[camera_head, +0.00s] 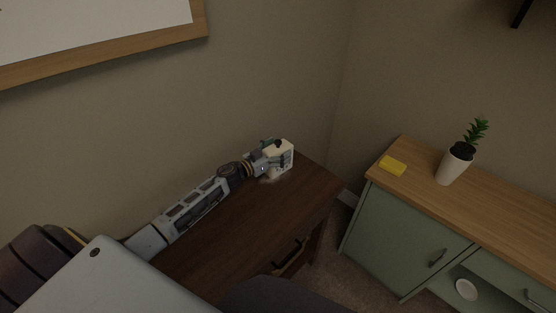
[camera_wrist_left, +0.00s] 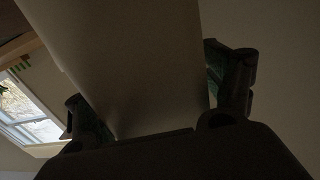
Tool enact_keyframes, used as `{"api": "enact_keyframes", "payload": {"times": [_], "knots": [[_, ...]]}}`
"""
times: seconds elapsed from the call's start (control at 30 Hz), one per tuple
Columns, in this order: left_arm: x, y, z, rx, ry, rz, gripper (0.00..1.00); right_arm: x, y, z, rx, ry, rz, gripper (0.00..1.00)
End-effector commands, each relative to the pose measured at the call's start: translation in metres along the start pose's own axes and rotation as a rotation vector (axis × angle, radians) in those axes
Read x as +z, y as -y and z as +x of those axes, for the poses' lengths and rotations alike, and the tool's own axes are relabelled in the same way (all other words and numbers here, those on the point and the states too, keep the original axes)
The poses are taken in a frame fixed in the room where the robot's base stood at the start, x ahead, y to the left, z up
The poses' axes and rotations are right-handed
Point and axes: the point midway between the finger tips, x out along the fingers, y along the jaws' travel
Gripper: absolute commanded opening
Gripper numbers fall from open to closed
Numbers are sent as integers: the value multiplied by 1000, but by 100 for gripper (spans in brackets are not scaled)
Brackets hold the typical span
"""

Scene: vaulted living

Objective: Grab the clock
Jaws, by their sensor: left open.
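The clock (camera_head: 285,153) is a small, pale, box-like thing on the dark wooden table by the wall in the head view. My left gripper (camera_head: 272,156) is at the clock, with its arm reaching in from the left. In the left wrist view a large pale surface, which looks like the clock (camera_wrist_left: 135,65), fills the space between the two dark fingers (camera_wrist_left: 160,100). The fingers are open, one on each side of it. Whether they touch it I cannot tell. Part of the clock is hidden behind the gripper. My right gripper is not in view.
The dark wooden table (camera_head: 235,235) has free room in front of the clock. A green cabinet (camera_head: 395,228) with a wooden top stands to the right, bearing a yellow block (camera_head: 392,166) and a potted plant (camera_head: 454,166). A framed picture (camera_head: 120,46) hangs above.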

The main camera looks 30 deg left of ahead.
Motion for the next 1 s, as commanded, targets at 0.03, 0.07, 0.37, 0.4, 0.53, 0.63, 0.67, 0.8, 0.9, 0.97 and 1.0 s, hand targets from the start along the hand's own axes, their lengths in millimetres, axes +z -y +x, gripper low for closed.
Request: {"api": "enact_keyframes", "payload": {"times": [0.03, 0.07, 0.37, 0.4, 0.53, 0.63, 0.67, 0.8, 0.9, 0.97, 1.0], "knots": [[0, 0, 0, 0, 0, 0, 83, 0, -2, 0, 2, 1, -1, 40], [0, 0, 0, 0, 0, 0, 83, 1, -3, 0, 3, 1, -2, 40], [0, 0, 0, 0, 0, 0, 71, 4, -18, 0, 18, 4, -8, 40], [0, 0, 0, 0, 0, 0, 66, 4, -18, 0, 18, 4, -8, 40], [0, 0, 0, 0, 0, 0, 50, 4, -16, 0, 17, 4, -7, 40], [0, 0, 0, 0, 0, 0, 39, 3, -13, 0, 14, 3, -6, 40], [0, 0, 0, 0, 0, 0, 39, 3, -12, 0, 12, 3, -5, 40], [0, 0, 0, 0, -1, 1, 38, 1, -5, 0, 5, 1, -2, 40], [0, 0, 0, 0, -1, 1, 38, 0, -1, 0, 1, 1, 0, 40], [0, 0, 0, 0, -1, 1, 38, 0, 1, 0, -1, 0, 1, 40], [-1, 0, 0, 0, -1, 1, 38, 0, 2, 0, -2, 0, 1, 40]]}}
